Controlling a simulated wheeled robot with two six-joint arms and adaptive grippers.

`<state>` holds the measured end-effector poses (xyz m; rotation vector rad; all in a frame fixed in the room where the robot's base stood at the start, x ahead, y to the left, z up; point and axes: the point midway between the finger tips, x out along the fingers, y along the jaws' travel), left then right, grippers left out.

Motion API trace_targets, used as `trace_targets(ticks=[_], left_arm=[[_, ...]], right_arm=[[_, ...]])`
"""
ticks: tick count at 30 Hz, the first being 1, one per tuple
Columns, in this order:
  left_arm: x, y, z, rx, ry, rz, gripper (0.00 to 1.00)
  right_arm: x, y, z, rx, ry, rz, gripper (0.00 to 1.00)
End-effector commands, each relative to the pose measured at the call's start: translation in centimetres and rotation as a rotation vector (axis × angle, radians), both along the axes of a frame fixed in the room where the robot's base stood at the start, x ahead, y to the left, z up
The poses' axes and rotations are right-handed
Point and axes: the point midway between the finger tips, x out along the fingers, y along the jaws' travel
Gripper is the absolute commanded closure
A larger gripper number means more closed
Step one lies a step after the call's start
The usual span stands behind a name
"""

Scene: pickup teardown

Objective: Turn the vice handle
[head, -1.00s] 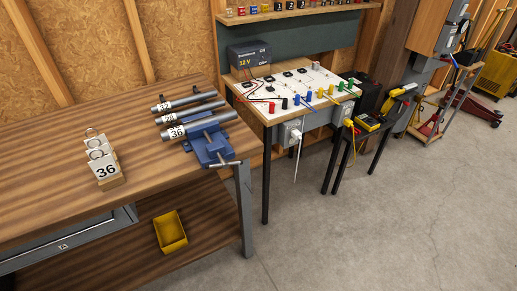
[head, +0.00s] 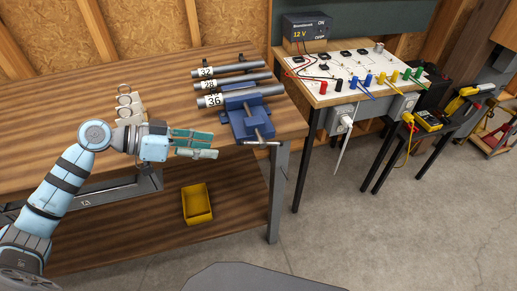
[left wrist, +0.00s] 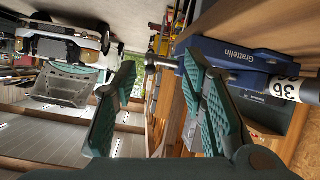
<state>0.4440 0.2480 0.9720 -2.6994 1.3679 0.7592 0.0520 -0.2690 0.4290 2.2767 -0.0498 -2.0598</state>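The blue vice (head: 247,115) sits at the right front corner of the wooden bench. Its metal handle (head: 259,143) is a thin bar lying roughly level at the vice's front. My left gripper (head: 214,146) is left of the handle, in front of the bench's front edge, fingers pointing right, and looks empty. In the left wrist view the two green-padded fingers (left wrist: 160,60) stand apart. There the handle (left wrist: 150,62) and the blue vice body (left wrist: 230,65) show beyond the fingertips; the handle appears in the gap, not visibly touched. My right gripper is not in view.
Pipes labelled 32, 28 and 36 (head: 238,93) lie by the vice. Tags on a stand (head: 127,105) are behind my left arm. A yellow bin (head: 197,204) rests on the lower shelf. A circuit table (head: 355,75) stands right; floor between is clear.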

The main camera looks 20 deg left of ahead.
Motion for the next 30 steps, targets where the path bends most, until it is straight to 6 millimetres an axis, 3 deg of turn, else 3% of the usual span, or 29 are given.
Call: trace_targets(ticks=[1, 4, 18, 24, 30], left_arm=[[0.0, 0.0, 1.8, -0.015, -0.028, -0.025, 0.61], [0.1, -0.8, 3.1, -0.04, -0.05, -0.049, 0.61], [5.6, -9.8, -1.3, -0.045, -0.044, -0.042, 0.61], [6.6, -11.3, -2.2, -0.04, -0.043, -0.041, 0.61], [6.7, -11.5, -2.3, -0.04, -0.043, -0.04, 0.61]], right_arm=[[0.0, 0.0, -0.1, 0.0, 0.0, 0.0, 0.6], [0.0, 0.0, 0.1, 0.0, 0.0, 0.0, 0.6], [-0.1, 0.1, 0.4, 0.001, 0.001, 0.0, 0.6], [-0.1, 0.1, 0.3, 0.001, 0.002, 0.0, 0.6], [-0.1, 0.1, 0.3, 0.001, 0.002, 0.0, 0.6]])
